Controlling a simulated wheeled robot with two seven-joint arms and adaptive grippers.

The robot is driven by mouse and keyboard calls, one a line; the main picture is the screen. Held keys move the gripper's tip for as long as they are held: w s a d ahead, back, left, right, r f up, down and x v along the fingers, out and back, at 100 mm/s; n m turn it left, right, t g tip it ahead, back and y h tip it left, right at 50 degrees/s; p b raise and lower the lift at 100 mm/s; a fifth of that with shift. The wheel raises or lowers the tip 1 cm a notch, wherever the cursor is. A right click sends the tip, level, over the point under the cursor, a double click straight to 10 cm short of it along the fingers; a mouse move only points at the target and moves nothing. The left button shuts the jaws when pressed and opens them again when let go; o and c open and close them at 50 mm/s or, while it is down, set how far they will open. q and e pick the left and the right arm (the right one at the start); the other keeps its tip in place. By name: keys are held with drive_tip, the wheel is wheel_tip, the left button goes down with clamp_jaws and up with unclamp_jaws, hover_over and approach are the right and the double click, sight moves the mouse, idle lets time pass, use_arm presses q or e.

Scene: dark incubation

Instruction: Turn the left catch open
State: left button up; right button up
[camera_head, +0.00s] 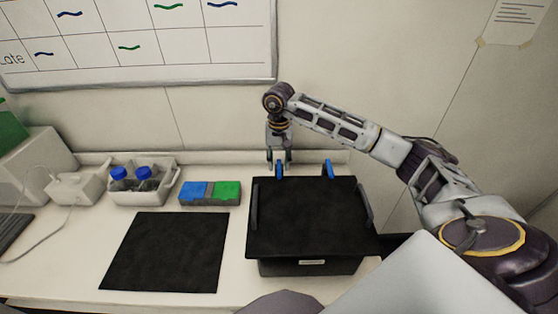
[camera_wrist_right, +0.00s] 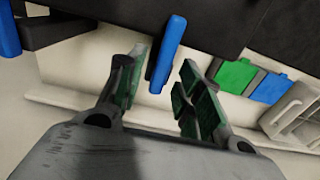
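A black box (camera_head: 308,267) with a flat black lid (camera_head: 308,218) stands on the bench. Two blue catches are at its back edge: the left catch (camera_head: 280,171) and the right catch (camera_head: 328,169). My right gripper (camera_head: 279,160) points down at the left catch from behind the box. In the right wrist view the open fingers (camera_wrist_right: 163,70) are on either side of the left catch (camera_wrist_right: 168,45), with a visible gap on the green-padded right side. The other catch (camera_wrist_right: 8,30) shows at the far left there. My left gripper is not in view.
A black mat (camera_head: 165,252) lies left of the box. Behind it are a blue and green block rack (camera_head: 209,203) and a white bin (camera_head: 168,190) with blue-capped bottles. The back wall (camera_head: 220,120) is close behind my right gripper.

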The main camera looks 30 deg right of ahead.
drive_tip(key=shift+f, duration=0.15)
clamp_jaws()
